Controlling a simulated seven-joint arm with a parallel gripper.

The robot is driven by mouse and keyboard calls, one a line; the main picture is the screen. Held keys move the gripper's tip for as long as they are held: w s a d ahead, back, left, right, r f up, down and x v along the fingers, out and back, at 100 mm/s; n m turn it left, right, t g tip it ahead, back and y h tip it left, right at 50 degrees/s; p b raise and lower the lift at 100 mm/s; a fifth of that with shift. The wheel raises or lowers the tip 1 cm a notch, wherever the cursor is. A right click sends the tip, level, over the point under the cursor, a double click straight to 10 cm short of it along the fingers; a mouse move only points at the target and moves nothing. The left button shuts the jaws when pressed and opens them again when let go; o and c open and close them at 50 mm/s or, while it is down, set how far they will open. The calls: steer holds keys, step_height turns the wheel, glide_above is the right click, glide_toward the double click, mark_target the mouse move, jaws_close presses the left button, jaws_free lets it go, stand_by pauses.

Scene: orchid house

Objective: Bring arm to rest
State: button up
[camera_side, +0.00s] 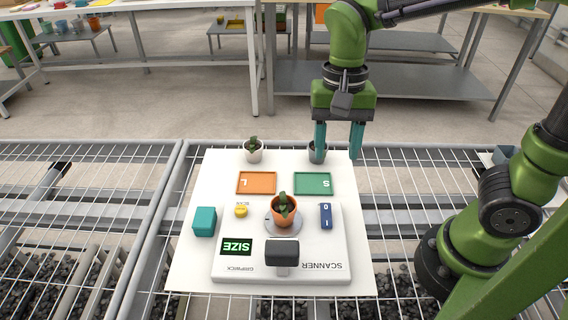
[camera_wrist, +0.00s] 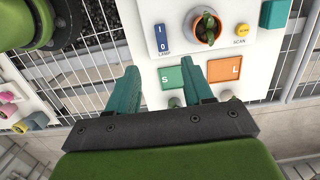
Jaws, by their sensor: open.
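My gripper (camera_side: 338,156) is open, with its teal fingers pointing down near the far right corner of the white board (camera_side: 190,265). Nothing shows held between the fingers. In the wrist view my gripper (camera_wrist: 160,68) reaches toward the board. A dark grey pot (camera_side: 318,155) stands by the left finger, which partly overlaps it; I cannot tell if they touch. A pale pot with a plant (camera_side: 254,155) stands at the far left. An orange pot with a plant (camera_side: 283,214) stands on the scanner's round plate; it also shows in the wrist view (camera_wrist: 203,35).
The scanner (camera_side: 330,276) has a dark head (camera_side: 282,252), a green SIZE display (camera_side: 237,247), a yellow button (camera_side: 240,211) and a blue switch (camera_side: 326,216). The orange L tray (camera_side: 256,183) and green S tray (camera_side: 312,183) are empty. A teal block (camera_side: 204,221) sits left.

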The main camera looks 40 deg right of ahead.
steer(key=s+d+r+n+t+y, duration=0.1)
steer(key=s+d+r+n+t, duration=0.1)
steer(key=d+r+n+t, duration=0.2)
steer(key=d+n+t, duration=0.1)
steer(key=d+t, duration=0.2)
steer(key=t, duration=0.1)
steer(key=shift+s+r, duration=0.25)
steer(key=shift+s, duration=0.15)
stand_by(0.7)
